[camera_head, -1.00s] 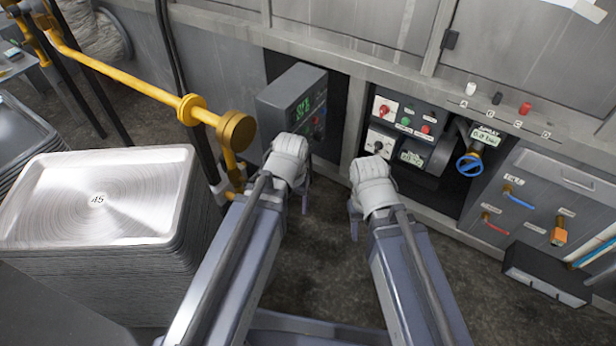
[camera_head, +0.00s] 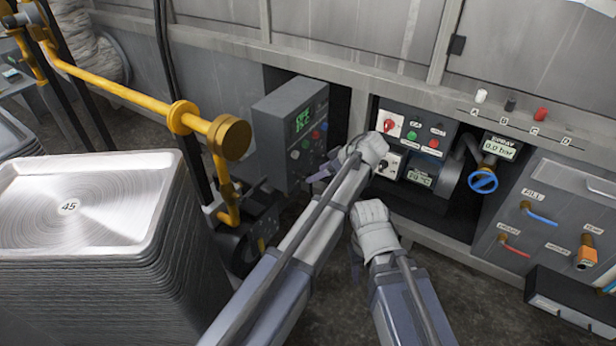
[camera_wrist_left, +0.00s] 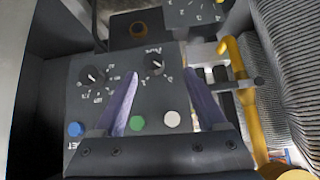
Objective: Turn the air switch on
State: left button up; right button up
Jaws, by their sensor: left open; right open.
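The grey control box (camera_head: 268,135) with a green display stands left of the panel bay, with small knobs and buttons on its face. The left wrist view shows two black rotary knobs, a left one (camera_wrist_left: 92,76) and a right one (camera_wrist_left: 155,64), above blue, green and white buttons. Their labels are too small to read, so I cannot tell which is the air switch. My left gripper (camera_head: 325,172) is open at this face; its fingers (camera_wrist_left: 161,76) straddle the right knob's area, contact unclear. My right gripper (camera_head: 356,255) is open and empty, low before the bay, its fingers mostly hidden.
A panel with a red rotary switch (camera_head: 389,126) and a blue valve wheel (camera_head: 482,180) sits right of the box. A yellow pipe (camera_head: 110,88) with a round end and a stack of metal trays (camera_head: 170,250) stand at left. Blue (camera_head: 540,217) and red (camera_head: 514,249) handles are at right.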

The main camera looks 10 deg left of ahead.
aim_at(306, 177)
pick_arm(q)
jog(key=shift+n, duration=0.4)
jog(key=b+x, duration=0.2)
jog(key=x, duration=0.1)
jog(key=w+b+x, duration=0.1)
jog(key=b+x, duration=0.2)
jog(key=shift+w+f, duration=0.15)
jog(key=shift+w+a+f+b, duration=0.15)
jog(key=shift+a+f+b, duration=0.05)
jog(key=shift+a+b, duration=0.1)
jog(key=shift+r, duration=0.1)
grip_shut()
